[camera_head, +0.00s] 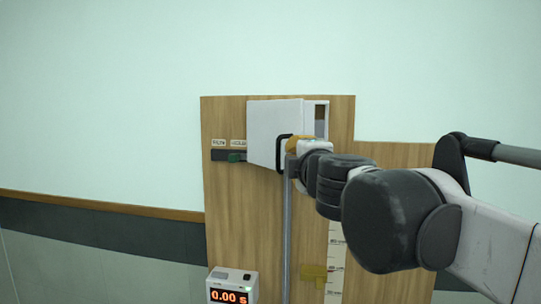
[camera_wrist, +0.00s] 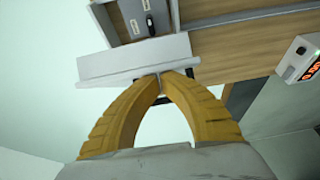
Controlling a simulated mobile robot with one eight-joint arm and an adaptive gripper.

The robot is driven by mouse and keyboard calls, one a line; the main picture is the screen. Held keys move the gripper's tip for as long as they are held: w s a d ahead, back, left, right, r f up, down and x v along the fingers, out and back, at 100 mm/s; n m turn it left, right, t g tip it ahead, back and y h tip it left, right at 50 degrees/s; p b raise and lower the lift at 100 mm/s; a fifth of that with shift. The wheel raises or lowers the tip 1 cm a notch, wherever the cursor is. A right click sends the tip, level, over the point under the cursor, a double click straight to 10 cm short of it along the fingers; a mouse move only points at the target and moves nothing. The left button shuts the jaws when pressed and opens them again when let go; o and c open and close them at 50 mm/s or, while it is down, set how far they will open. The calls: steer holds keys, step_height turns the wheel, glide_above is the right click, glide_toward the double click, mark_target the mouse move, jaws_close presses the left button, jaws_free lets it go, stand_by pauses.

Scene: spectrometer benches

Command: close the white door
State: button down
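The white door (camera_head: 273,128) stands open on its box on the wooden board, its broad face showing in the head view. In the wrist view the door (camera_wrist: 135,60) shows as a pale slab across the fingertips. A black handle (camera_head: 280,152) sticks out from the door. My gripper (camera_head: 297,146) is at the handle. In the wrist view its yellow fingers (camera_wrist: 161,74) curve together around the handle bar (camera_wrist: 165,100), their tips almost meeting close to the door. The fingers hide part of the handle.
The open box interior (camera_wrist: 145,20) holds a small label and a dark part. A metal rail (camera_head: 287,235), a yellow block (camera_head: 313,273) and a red-digit timer (camera_head: 231,289) are below.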

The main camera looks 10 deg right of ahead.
steer(key=shift+d, duration=0.1)
steer(key=shift+w+d, duration=0.1)
steer(key=shift+d, duration=0.15)
steer(key=shift+w+d+y, duration=0.15)
steer(key=shift+d+y, duration=0.1)
steer(key=shift+y, duration=0.05)
stand_by(0.6)
